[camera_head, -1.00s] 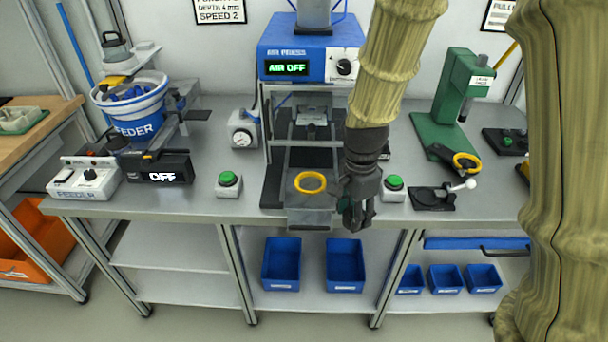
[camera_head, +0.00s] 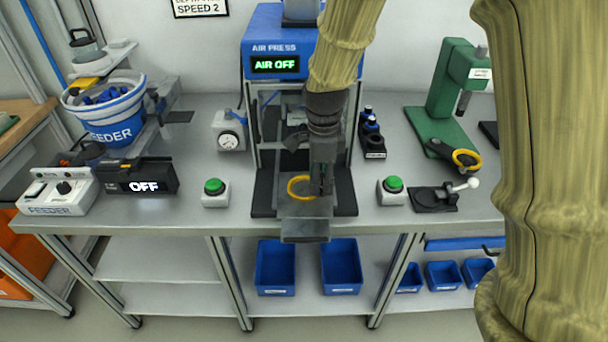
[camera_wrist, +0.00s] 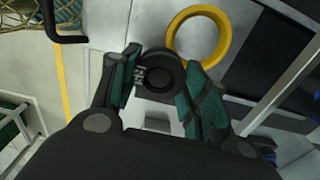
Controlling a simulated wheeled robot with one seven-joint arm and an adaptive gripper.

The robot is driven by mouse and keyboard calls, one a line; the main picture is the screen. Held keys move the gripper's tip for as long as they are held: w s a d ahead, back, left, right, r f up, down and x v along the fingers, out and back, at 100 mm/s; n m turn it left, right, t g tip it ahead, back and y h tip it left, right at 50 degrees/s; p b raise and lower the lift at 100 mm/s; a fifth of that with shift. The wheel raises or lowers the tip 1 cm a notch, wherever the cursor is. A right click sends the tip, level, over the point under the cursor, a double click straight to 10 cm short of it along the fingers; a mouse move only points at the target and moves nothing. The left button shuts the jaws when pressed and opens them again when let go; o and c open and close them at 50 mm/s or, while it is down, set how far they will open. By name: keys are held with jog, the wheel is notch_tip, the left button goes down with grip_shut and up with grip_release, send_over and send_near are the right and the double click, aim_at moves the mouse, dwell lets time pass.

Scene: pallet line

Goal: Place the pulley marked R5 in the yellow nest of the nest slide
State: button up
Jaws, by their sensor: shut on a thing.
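The yellow nest (camera_head: 295,184) is a ring on the front end of the nest slide (camera_head: 305,228), below the air press. It also shows in the wrist view (camera_wrist: 222,30). My gripper (camera_head: 321,192) is at the nest's right side in the head view and hides part of the ring. In the wrist view my gripper (camera_wrist: 160,82) is shut on a dark round pulley (camera_wrist: 165,75). A light marking shows on the pulley's left side there, not clearly readable. The pulley appears beside the yellow ring, not inside it.
The air press (camera_head: 280,45) reads "AIR OFF" and its frame stands close behind my gripper. Green push buttons stand left (camera_head: 215,190) and right (camera_head: 392,188) of the slide. A lever fixture (camera_head: 440,195) and green arbor press (camera_head: 445,100) are at the right.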

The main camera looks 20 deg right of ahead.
send_over(304, 189)
jog(key=shift+d+f+p, duration=0.1)
jog(key=shift+f+p, duration=0.2)
jog(key=shift+p, duration=0.1)
jog(key=shift+f+p, duration=0.4)
jog(key=shift+f, duration=1.3)
jog(key=shift+f, duration=0.2)
jog(key=o, duration=1.1)
jog(key=shift+r, duration=0.1)
notch_tip(304, 189, up, 12)
jog(key=b, duration=0.1)
jog(key=shift+b, duration=0.3)
